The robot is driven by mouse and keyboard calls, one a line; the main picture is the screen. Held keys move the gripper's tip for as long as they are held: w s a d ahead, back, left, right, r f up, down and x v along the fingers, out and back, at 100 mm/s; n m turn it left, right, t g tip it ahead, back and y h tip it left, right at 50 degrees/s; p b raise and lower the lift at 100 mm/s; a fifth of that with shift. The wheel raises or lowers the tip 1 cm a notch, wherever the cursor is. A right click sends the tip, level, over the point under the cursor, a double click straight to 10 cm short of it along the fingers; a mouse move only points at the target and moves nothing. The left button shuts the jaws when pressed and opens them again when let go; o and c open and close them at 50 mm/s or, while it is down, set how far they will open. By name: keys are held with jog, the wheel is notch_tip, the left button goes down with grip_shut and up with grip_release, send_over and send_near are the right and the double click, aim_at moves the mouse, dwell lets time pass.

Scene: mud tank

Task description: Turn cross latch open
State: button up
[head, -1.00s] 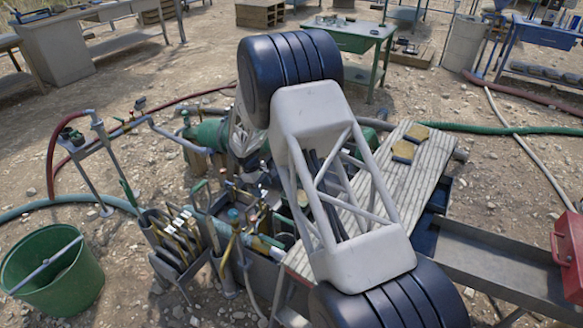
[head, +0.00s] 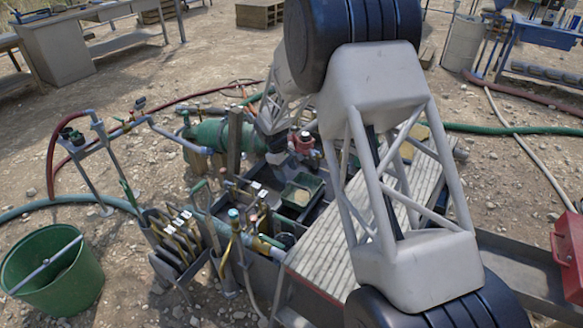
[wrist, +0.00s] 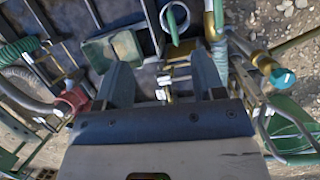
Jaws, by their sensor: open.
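My gripper (wrist: 162,82) is open in the wrist view, with its two dark fingers apart and nothing held. Between and beyond the fingers are small brass and metal fittings (wrist: 168,84) with pale tags. I cannot tell for sure which part is the cross latch. The grey tank (head: 262,272) stands in the middle of the head view, with pipes and tools in and around it. A green tray (head: 302,190) lies in it, and it also shows beyond the left finger in the wrist view (wrist: 126,45). In the head view my gripper cannot be made out clearly.
A red valve fitting (wrist: 74,98) is left of the gripper; a brass fitting with a teal cap (wrist: 280,76) is at right. Tools in holders (head: 172,238) crowd the tank's left side. A ribbed plank walkway (head: 318,250) lies right, a green bucket (head: 52,272) far left.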

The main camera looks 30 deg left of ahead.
jog(key=shift+w+d+r, duration=0.2)
jog(key=shift+d+r, duration=0.7)
jog(key=s+d+r+m+y, duration=0.1)
jog(key=s+d+r+m, duration=0.15)
jog(key=d+r, duration=0.8)
jog(key=s+d+r+m, duration=0.1)
jog(key=d+r+m, duration=0.2)
jog(key=d+r, duration=0.75)
jog(key=s+d+r+m+y, duration=0.1)
jog(key=s+d+r+m, duration=0.3)
jog(key=d, duration=1.1)
jog(key=s+d+r+m+t+y, duration=0.1)
jog(key=s+d+r+m, duration=0.15)
jog(key=s+d, duration=0.45)
jog(key=s+d+r+m, duration=0.1)
jog(key=s+d+r, duration=0.35)
jog(key=d, duration=0.45)
jog(key=s+d+m, duration=0.2)
jog(key=s+d, duration=0.2)
jog(key=s, duration=0.4)
jog(key=s+d+f+m+t, duration=0.1)
jog(key=s+d+m, duration=0.1)
jog(key=s+d, duration=0.3)
jog(key=s, duration=0.4)
jog(key=shift+s+d+f, duration=0.15)
jog(key=shift+d+f, duration=0.1)
